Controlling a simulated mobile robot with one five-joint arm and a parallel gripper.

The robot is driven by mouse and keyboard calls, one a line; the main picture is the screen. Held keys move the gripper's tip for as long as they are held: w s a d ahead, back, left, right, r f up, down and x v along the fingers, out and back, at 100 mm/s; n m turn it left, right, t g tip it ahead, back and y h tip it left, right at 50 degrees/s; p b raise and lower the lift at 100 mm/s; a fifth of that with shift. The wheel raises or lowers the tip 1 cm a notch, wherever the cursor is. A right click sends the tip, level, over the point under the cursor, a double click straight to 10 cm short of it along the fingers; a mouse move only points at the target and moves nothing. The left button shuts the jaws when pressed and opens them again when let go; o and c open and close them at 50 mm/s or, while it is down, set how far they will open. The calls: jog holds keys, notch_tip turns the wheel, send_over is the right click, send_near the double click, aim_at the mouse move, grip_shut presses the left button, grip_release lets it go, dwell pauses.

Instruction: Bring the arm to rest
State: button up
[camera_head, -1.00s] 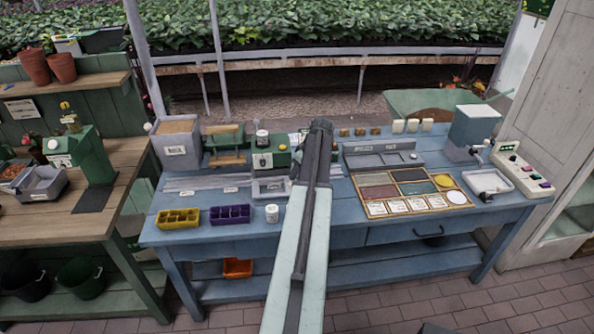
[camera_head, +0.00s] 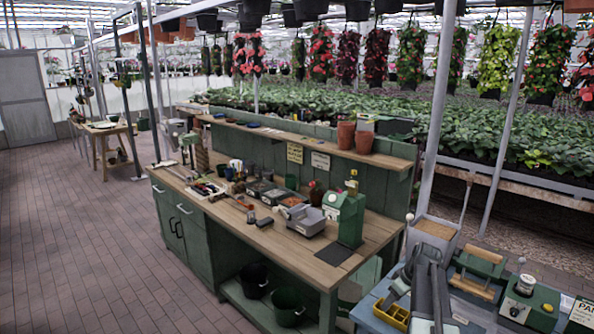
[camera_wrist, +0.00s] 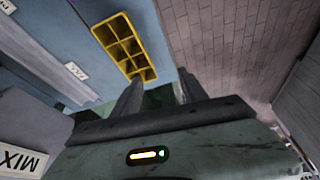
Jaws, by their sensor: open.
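My gripper (camera_head: 428,258) shows at the lower right of the head view, raised above the left end of the blue bench. In the wrist view my gripper (camera_wrist: 160,88) has its two dark fingers spread apart with nothing between them. A yellow compartment tray (camera_wrist: 135,48) lies on the blue bench top (camera_wrist: 70,35) beyond the fingers, apart from them. The yellow tray (camera_head: 391,316) also shows in the head view, partly hidden by my arm.
A green workbench (camera_head: 270,237) with a wooden top, carrying tools and trays, stands left of my arm. A grey bin (camera_head: 435,232) and a green box (camera_head: 530,300) stand on the blue bench. The brick floor (camera_head: 90,230) at left is clear.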

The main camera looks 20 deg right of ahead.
jog(key=a+n+g, duration=0.2)
jog(key=a, duration=2.6)
jog(key=s+a+f+m+g+h, duration=0.1)
jog(key=s+a+m, duration=0.5)
jog(key=s, duration=0.4)
jog(key=shift+a+f+m+g+h, duration=0.15)
jog(key=shift+a+m+g+h, duration=0.15)
jog(key=shift+a, duration=0.45)
jog(key=c, duration=0.3)
jog(key=shift+d, duration=0.15)
